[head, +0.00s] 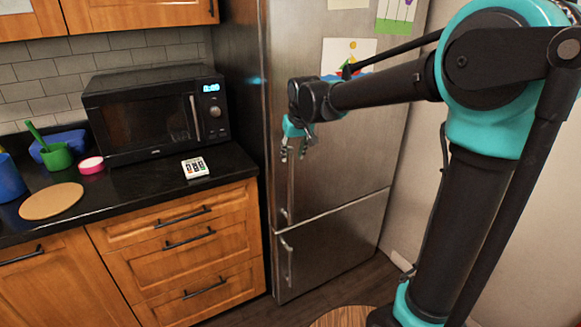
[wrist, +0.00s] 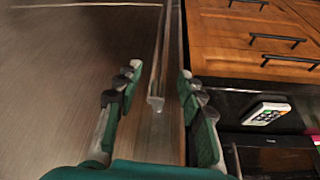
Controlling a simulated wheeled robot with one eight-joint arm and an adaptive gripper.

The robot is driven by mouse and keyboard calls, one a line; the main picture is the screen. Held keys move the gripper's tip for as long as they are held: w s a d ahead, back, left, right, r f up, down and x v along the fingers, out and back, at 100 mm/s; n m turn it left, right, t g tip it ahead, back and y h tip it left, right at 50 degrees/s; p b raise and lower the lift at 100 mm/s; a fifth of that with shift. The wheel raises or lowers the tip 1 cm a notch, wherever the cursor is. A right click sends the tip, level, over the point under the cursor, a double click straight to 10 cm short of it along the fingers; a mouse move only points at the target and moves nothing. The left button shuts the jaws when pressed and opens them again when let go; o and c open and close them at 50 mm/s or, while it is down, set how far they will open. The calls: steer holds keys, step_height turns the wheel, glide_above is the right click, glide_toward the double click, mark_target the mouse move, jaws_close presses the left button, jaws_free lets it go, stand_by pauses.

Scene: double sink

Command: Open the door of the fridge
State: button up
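The stainless steel fridge (head: 343,155) stands right of the counter, with its upper door closed above a lower door. The upper door's long vertical handle (head: 290,190) is near the door's left edge. My gripper (head: 294,152) is at the upper part of this handle, fingers pointing down. In the wrist view, my gripper (wrist: 158,76) is open, with one finger on each side of the handle (wrist: 161,62). The handle's near end shows between the fingers, and a gap shows on both sides. Whether a finger touches it cannot be told.
The lower door has its own handle (head: 287,260). Wooden drawers (head: 185,240) and a black counter with a microwave (head: 155,110) and a white keypad-like device (head: 195,168) stand left of the fridge. A wall is to the right. Some floor shows before the fridge.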

mark_target(291, 161)
steer(key=x, duration=0.7)
steer(key=shift+c, duration=0.2)
jaws_close()
